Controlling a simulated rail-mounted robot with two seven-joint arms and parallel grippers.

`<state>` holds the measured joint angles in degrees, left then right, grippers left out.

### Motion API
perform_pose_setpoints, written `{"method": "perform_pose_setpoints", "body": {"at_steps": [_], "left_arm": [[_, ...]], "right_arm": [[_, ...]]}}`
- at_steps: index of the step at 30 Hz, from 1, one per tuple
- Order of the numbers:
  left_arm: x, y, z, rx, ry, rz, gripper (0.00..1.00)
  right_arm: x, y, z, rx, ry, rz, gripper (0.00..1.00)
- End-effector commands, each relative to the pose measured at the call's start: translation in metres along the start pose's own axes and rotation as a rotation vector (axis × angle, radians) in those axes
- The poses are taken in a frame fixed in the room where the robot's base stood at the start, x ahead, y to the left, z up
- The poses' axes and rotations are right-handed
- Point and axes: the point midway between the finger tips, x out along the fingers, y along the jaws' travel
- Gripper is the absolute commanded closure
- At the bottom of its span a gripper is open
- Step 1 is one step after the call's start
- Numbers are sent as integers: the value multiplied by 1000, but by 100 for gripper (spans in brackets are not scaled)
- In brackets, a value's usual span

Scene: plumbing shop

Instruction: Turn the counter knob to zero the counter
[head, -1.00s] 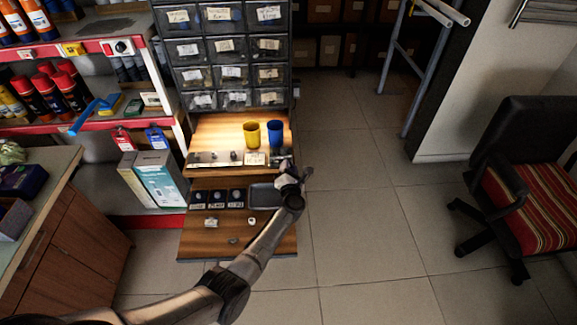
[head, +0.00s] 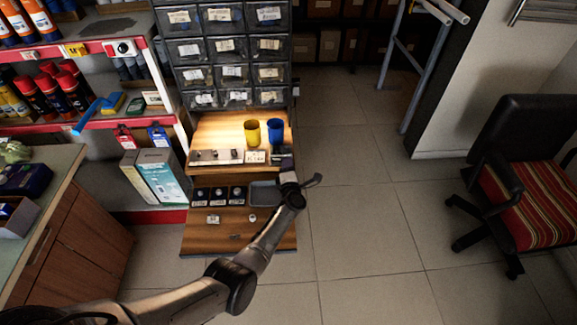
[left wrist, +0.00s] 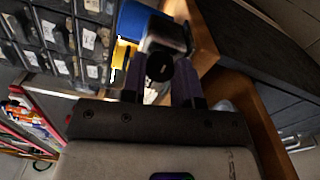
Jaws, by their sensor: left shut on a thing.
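The counter is a small dark box (head: 282,156) at the right end of the lit upper shelf, partly hidden by my left gripper in the head view. In the left wrist view the counter's grey-black body (left wrist: 168,34) is just ahead, and its round black knob (left wrist: 160,67) faces me. My left gripper (left wrist: 159,72) has one finger on each side of the knob and is shut on it. In the head view the left gripper (head: 287,178) is at the shelf's right front edge; its fingertips are hard to see. The counter's digits are not visible. My right gripper is not in view.
A yellow cup (head: 252,132) and a blue cup (head: 275,131) stand behind the counter. The lower pull-out board (head: 205,240) holds a grey tray (head: 264,194) and several dark boxes. Labelled drawers (head: 228,72) rise above. Floor to the right is clear up to a chair (head: 525,180).

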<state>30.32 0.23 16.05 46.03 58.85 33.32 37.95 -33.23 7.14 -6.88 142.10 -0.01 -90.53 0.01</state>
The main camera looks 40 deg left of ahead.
Motion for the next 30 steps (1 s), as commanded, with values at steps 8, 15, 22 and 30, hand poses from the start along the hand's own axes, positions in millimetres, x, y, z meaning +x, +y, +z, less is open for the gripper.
{"method": "perform_pose_setpoints", "body": {"at_steps": [8,15,22,30], "left_arm": [[0,-1,0,13,0,-1,95],[0,-1,0,12,0,-1,69],[0,0,0,11,0,0,47],[-1,0,0,10,0,0,46]], "right_arm": [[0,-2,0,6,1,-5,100],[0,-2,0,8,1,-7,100],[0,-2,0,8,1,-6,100],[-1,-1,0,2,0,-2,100]]}}
